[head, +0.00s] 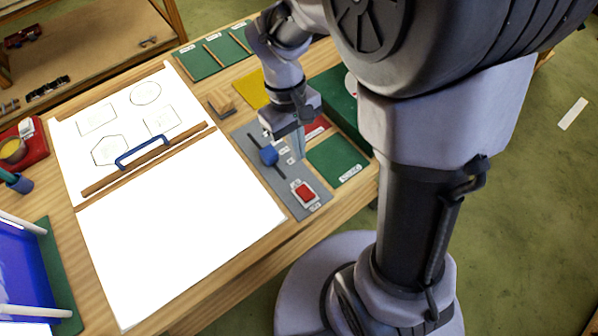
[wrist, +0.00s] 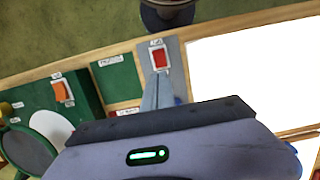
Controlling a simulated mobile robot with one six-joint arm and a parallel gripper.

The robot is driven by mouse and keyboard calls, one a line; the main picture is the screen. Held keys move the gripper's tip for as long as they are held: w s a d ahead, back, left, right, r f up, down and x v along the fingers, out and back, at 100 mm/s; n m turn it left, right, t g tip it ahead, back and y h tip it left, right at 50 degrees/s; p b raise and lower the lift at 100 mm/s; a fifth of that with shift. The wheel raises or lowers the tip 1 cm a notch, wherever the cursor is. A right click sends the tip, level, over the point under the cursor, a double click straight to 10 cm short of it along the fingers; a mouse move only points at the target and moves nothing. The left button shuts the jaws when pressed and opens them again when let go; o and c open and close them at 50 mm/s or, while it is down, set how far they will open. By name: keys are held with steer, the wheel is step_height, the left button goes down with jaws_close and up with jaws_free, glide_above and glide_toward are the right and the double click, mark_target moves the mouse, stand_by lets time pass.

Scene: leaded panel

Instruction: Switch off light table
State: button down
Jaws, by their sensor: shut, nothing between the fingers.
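The light table (head: 180,240) shows a bright white, glowing surface at the centre left; its edge also shows in the wrist view (wrist: 250,65). A grey control panel (head: 299,205) lies along its right side, with a blue slider knob (head: 269,155) and a red rocker switch (head: 305,191) in a white frame. The red switch is also in the wrist view (wrist: 159,58). My gripper (head: 298,152) is shut and empty over the panel, between the knob and the switch in the picture. In the wrist view its fingertips (wrist: 158,82) point towards the red switch; contact cannot be told.
A wooden bar with a blue handle (head: 142,152) lies across the light table, beside a sheet with drawn shapes. Green mats (head: 338,160) lie right of the panel. A green box with an orange switch (wrist: 63,90) stands left in the wrist view. A blue rack (head: 25,270) stands front left.

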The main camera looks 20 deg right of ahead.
mark_target(307, 196)
steer(key=s+f+b, duration=0.1)
steer(key=f+b, duration=0.1)
steer(key=f, duration=0.2)
steer(key=s+f+b, duration=0.1)
steer(key=f+b, duration=0.1)
steer(key=f, duration=0.3)
steer(key=s+d+f+b, duration=0.1)
steer(key=f+b, duration=0.1)
steer(key=f, duration=0.2)
steer(key=shift+s+f, duration=0.15)
steer(key=shift+f, duration=0.2)
